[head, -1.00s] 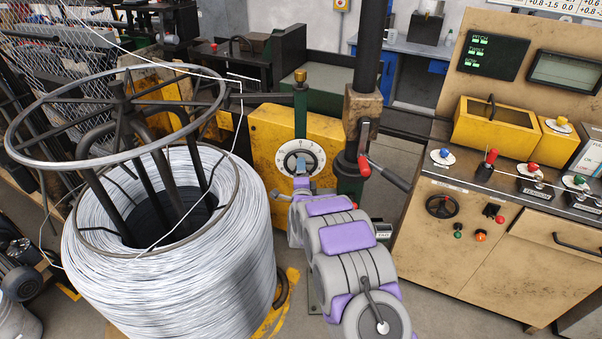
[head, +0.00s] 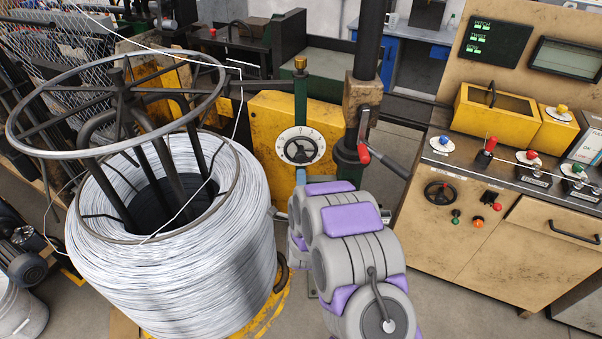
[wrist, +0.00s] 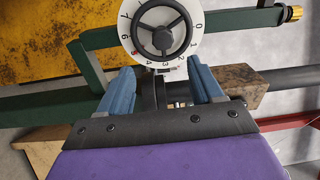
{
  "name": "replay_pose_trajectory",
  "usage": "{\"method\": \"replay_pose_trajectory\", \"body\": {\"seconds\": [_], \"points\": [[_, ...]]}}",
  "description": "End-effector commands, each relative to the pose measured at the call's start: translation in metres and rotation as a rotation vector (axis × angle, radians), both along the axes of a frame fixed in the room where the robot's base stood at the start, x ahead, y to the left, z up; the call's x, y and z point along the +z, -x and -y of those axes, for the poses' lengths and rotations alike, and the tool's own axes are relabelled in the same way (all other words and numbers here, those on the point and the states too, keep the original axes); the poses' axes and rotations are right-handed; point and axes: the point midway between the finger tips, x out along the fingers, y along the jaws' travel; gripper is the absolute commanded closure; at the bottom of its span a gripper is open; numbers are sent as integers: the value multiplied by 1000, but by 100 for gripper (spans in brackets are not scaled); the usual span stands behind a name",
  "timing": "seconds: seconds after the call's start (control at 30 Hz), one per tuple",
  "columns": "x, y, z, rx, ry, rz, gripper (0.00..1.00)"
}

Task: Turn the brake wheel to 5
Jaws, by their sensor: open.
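A large wire coil (head: 180,270) under a metal ring frame (head: 25,150) stands close on the left. A dark post with a red-tipped lever (head: 364,153) is just right of the dial. A control bench (head: 480,235) with knobs and another small wheel (head: 441,198) is at right.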

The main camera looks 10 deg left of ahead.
Motion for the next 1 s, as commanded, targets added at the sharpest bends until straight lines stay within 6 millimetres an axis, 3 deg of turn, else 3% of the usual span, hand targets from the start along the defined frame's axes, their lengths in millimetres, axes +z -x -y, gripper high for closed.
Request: {"method": "replay_pose_trajectory", "body": {"seconds": [0.2,0.4,1.0], "points": [[-1,34,4,0,-1,-3,35],[-3,51,6,0,0,-2,35],[-3,54,7,0,1,-2,35]]}}
